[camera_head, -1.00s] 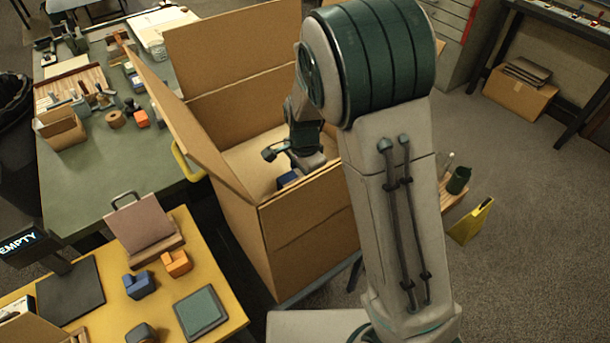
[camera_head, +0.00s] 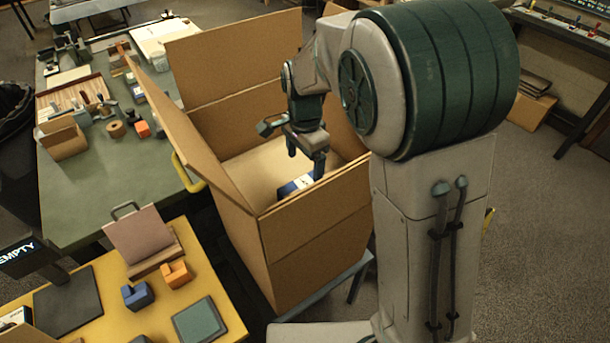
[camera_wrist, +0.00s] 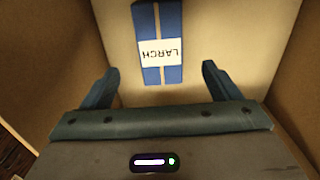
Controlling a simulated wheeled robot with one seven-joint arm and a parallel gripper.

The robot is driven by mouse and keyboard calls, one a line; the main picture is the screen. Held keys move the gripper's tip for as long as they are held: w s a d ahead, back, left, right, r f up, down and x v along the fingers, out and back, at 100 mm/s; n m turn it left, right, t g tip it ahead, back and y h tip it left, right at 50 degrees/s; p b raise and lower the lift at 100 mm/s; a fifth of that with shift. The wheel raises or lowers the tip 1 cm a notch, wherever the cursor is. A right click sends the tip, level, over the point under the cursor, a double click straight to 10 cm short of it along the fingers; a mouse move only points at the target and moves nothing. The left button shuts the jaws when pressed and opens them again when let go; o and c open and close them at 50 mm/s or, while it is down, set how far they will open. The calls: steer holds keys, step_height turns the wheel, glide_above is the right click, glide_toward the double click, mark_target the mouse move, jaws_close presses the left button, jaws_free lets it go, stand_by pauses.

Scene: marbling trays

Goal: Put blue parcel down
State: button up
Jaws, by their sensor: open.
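The blue parcel (camera_wrist: 158,75), with a white label reading LARCH, lies on the floor of a large open cardboard box (camera_head: 316,235). In the head view only part of the parcel (camera_head: 290,187) shows above the box's front wall. My gripper (camera_head: 305,168) is above the parcel, inside the box's open top. In the wrist view my gripper's two fingers (camera_wrist: 160,85) are spread wide, with nothing between them, and the parcel lies beyond them, apart from both.
The box's raised flaps (camera_head: 232,45) stand around its opening, close to my arm. A yellow table (camera_head: 105,262) with small blue and orange blocks is at lower left. A green workbench (camera_head: 95,185) with tools stands behind it.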

steer(key=shift+r, duration=1.25)
stand_by(0.3)
